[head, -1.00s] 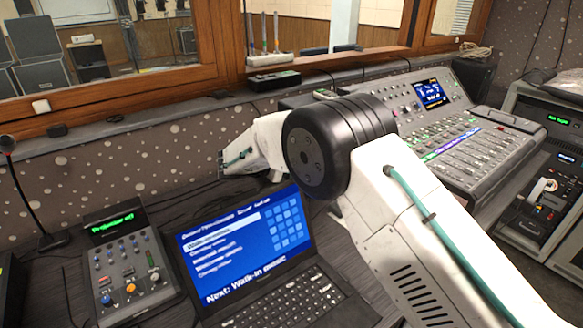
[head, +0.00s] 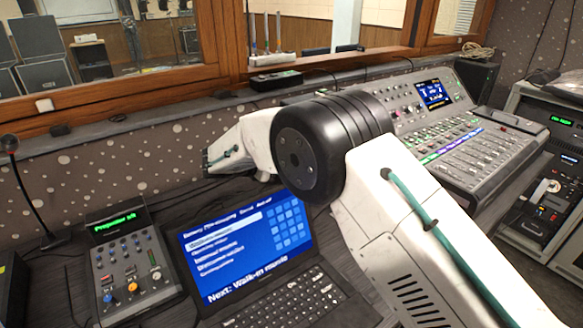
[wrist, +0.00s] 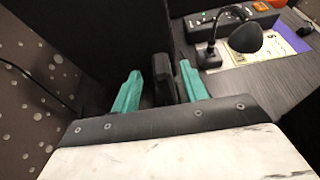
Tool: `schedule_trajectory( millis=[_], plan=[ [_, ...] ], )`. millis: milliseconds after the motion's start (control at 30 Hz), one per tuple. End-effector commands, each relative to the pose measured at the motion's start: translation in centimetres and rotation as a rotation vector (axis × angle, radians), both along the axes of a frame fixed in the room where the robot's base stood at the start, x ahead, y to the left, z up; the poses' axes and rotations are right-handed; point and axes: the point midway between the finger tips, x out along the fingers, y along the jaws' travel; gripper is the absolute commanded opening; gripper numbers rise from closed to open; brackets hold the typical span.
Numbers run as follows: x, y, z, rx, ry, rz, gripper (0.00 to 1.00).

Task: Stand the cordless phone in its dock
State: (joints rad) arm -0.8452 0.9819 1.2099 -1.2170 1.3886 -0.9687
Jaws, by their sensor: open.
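In the wrist view my gripper (wrist: 160,92) has two teal fingers spread apart. Two dark upright shapes show between them: a taller black block (wrist: 162,72) and a narrower one (wrist: 185,78) close to the right finger. I cannot tell whether either is the cordless phone or its dock, nor whether a finger touches them. I cannot clearly identify the phone or dock in that view.
A laptop (head: 248,250), a small control box (head: 130,262) and a gooseneck microphone (head: 10,145) stand on the desk. A fader console (head: 470,150) is at right. In the wrist view, a large black panel (wrist: 90,35) rises beyond the fingers; another microphone (wrist: 245,38) stands right.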

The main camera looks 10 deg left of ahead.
Motion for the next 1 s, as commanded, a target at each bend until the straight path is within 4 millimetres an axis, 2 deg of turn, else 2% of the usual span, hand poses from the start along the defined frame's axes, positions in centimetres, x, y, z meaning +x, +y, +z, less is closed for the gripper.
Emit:
schedule_trajectory(
  millis=[100, 333, 733, 867, 967, 1000],
  plan=[
    [-1.8, 1.8, 1.0, 0.001, -0.001, 0.003, 0.44],
    [-4.2, 4.1, 2.4, 0.0, 0.0, 0.001, 0.44],
    [-4.8, 4.6, 2.9, 0.002, 0.001, -0.004, 0.44],
    [-4.2, 2.3, 4.7, 0.05, -0.003, -0.053, 0.44],
    [-3.8, -2.0, 7.6, 0.133, -0.009, -0.147, 0.44],
    [-3.8, -4.2, 9.1, 0.178, -0.014, -0.196, 0.44]
  ],
)
